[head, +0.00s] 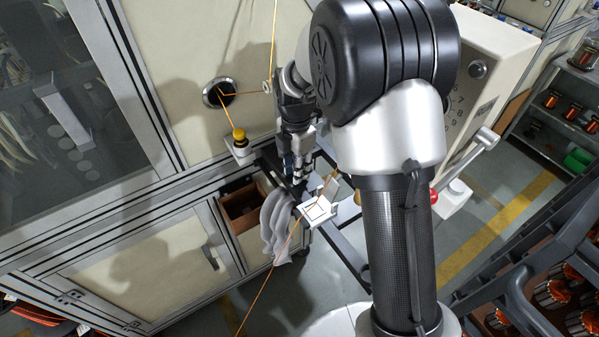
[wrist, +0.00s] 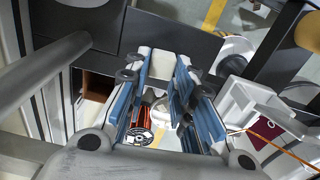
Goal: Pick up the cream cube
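My gripper (wrist: 163,70) points down in the wrist view, with its two blue-padded fingers apart. A cream block (wrist: 163,63), which looks like the cream cube, lies between the far ends of the fingers, against a dark surface. I cannot tell whether both pads touch it. In the head view my gripper (head: 297,183) is beside the cabinet front, left of my arm column. I cannot make out the cube there; the gripper and arm may hide it.
An armature with orange winding (wrist: 140,131) shows lower down between the fingers. A white bracket (head: 318,211) with an orange wire is close to the right of my gripper. A grey cloth (head: 277,226) hangs beside an open drawer (head: 240,207). A yellow-capped post (head: 239,140) is at left.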

